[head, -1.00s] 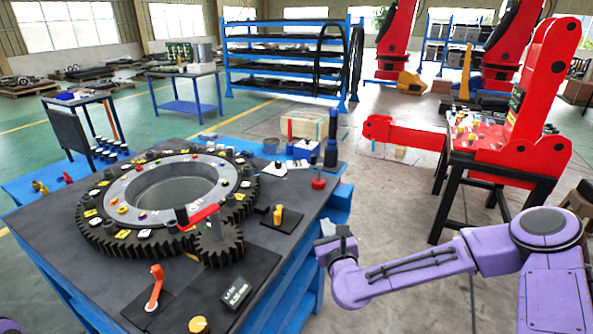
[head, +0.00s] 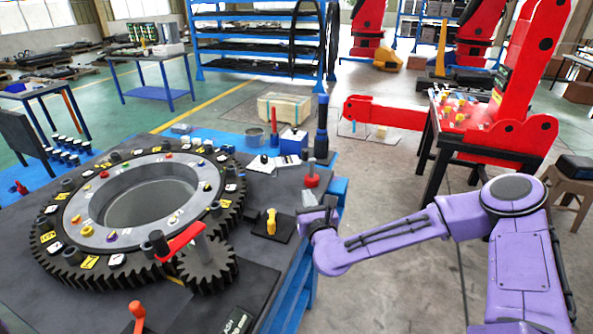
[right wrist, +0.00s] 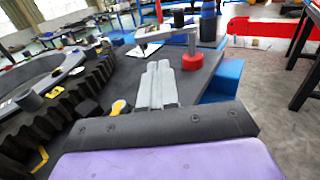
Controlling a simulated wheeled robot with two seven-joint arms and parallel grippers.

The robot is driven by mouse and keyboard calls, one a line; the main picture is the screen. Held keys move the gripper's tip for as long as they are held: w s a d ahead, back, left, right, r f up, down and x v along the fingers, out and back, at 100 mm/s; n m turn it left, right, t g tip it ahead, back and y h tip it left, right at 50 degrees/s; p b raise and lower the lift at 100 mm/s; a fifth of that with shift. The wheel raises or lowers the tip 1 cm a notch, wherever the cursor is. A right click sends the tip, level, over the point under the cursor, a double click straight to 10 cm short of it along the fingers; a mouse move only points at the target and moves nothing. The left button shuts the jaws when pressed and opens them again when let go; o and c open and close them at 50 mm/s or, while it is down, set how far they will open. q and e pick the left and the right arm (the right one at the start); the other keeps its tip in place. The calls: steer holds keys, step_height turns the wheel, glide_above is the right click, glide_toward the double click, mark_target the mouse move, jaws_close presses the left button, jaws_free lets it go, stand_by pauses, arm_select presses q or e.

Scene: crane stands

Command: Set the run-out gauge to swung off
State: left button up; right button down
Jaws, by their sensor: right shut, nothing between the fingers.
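What looks like the run-out gauge (head: 311,178) stands at the right edge of the dark bench top, with a red round base and a thin post. My right gripper (head: 308,198) is just in front of the red base, near the bench edge. Its pale fingers (right wrist: 157,85) are shut and empty, pointing toward the gauge and apart from it. My left gripper is not in view.
A large dark gear ring (head: 140,205) and a small gear (head: 207,263) with a red crank lie left. A yellow handle (head: 271,221) stands on a black plate near my right gripper. A dark blue cylinder (head: 321,130) stands behind the gauge.

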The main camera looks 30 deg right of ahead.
mark_target(295, 165)
steer(key=p+x, duration=0.4)
steer(key=x, duration=0.8)
steer(key=shift+w+d+r+p, duration=0.1)
steer(key=shift+w+p, duration=0.25)
steer(key=shift+w+d, duration=0.2)
steer(key=shift+w, duration=0.3)
